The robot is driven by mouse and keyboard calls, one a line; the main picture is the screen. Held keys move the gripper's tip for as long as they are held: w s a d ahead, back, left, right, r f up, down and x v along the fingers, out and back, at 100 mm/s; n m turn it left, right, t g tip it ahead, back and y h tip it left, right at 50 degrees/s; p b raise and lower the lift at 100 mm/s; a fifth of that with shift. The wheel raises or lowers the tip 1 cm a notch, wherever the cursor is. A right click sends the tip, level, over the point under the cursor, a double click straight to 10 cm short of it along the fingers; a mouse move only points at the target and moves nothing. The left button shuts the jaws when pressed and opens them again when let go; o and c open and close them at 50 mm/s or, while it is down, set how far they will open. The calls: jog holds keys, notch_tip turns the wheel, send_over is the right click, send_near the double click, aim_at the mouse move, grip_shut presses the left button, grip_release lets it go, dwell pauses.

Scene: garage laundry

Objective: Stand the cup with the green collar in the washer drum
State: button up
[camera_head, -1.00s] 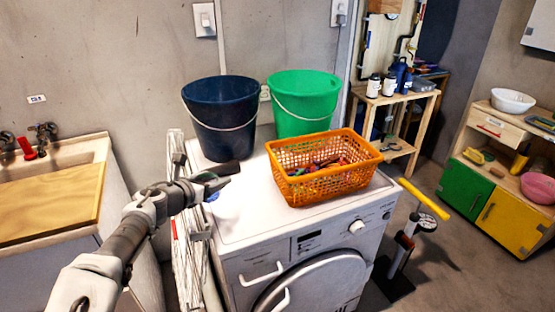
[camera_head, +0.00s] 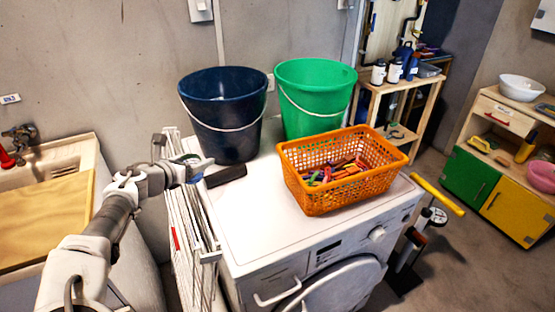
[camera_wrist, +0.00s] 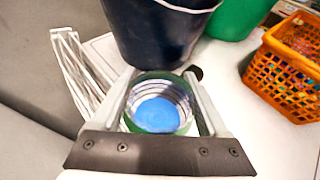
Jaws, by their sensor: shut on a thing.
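My gripper (camera_wrist: 157,105) is shut on a cup (camera_wrist: 157,116) in the wrist view. I look down into its round mouth, with ridged pale walls, a blue inside and green around the rim. In the head view my gripper (camera_head: 198,166) is over the left rear part of the washer top, before the dark blue bucket; the cup is hardly made out there. The white washer (camera_head: 260,228) stands in the middle. Its round front door (camera_head: 345,287) is cut off by the lower edge, and I cannot see into the drum.
A dark blue bucket (camera_head: 224,105), a green bucket (camera_head: 314,90) and an orange basket of pegs (camera_head: 340,197) stand on the washer. A dark object (camera_head: 226,176) lies near my gripper. A white folded rack (camera_head: 186,215) stands left of the washer. The washer top's front left is clear.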

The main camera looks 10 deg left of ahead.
jog(key=w+d, duration=0.3)
jog(key=d, duration=0.2)
jog(key=w+d, duration=0.4)
jog(key=d, duration=0.1)
jog(key=w+d+b, duration=0.1)
jog(key=w+d, duration=0.3)
jog(key=d, duration=0.1)
jog(key=shift+w+d, duration=0.1)
jog(key=shift+w, duration=0.05)
notch_tip(320, 180, down, 2)
jog(key=shift+f+b, duration=0.15)
jog(key=shift+b, duration=0.2)
notch_tip(320, 180, down, 4)
jog(key=shift+f+b, duration=0.1)
jog(key=shift+b, duration=0.35)
jog(key=shift+w+d+f, duration=0.1)
jog(key=shift+f, duration=0.15)
jog(key=shift+f, duration=0.15)
jog(key=o, duration=1.2)
